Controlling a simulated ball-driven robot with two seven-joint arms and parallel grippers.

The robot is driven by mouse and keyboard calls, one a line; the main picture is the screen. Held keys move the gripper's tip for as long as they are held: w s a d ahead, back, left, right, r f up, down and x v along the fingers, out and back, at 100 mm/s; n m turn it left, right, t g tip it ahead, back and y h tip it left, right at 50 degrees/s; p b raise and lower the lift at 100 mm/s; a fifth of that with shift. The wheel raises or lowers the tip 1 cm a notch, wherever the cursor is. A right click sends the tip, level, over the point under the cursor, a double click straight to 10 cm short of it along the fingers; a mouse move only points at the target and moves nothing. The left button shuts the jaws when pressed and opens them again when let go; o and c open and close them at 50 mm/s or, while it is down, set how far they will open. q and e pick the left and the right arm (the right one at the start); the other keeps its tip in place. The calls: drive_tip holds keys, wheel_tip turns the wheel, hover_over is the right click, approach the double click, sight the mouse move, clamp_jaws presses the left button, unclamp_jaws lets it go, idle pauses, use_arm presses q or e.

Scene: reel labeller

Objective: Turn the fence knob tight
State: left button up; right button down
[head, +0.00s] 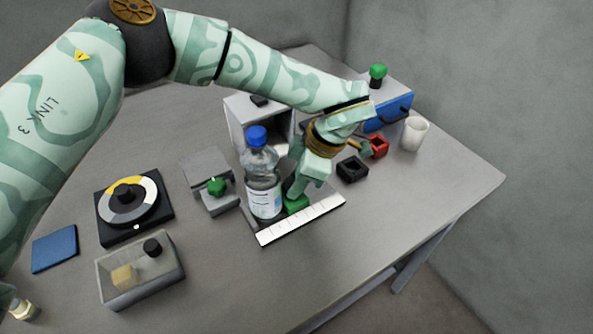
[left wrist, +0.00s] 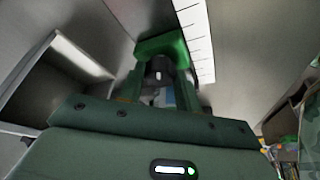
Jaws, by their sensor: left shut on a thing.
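A green fence (head: 297,204) sits against the white ruled scale (head: 300,220). It also shows as a green bar in the left wrist view (left wrist: 162,44). My left gripper (head: 293,192) points down onto the fence, just right of a bottle. In the left wrist view, a dark fence knob (left wrist: 159,68) lies between its two fingers (left wrist: 158,88), and the gripper is shut on it. The knob is hidden by the gripper in the head view. My right gripper does not show.
The clear bottle (head: 262,180) with a blue cap stands close left of my gripper. A black open box (head: 352,168), a red box (head: 377,146) and a white cup (head: 414,134) stand right. The front right table is clear.

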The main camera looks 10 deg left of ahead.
use_arm(q)
drive_tip(key=shift+r+m+t+p, duration=0.1)
drive_tip(key=shift+m+t+p, duration=0.3)
drive_tip(key=shift+m+p, duration=0.45)
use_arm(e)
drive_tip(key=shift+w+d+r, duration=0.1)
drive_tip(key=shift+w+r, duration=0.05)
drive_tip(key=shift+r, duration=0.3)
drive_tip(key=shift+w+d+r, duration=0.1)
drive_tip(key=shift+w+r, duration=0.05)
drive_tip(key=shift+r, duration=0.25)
use_arm(q)
drive_tip(key=shift+m, duration=0.25)
drive_tip(key=o, duration=1)
drive_tip(key=shift+s, duration=0.1)
drive_tip(key=shift+c, duration=0.2)
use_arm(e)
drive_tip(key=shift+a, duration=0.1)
use_arm(q)
drive_tip(key=p+v, duration=0.2)
drive_tip(key=v, duration=1.4)
drive_tip(key=shift+p, duration=0.35)
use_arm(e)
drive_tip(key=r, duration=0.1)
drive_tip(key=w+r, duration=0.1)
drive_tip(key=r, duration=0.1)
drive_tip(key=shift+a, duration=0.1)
use_arm(q)
drive_tip(key=shift+r, duration=0.15)
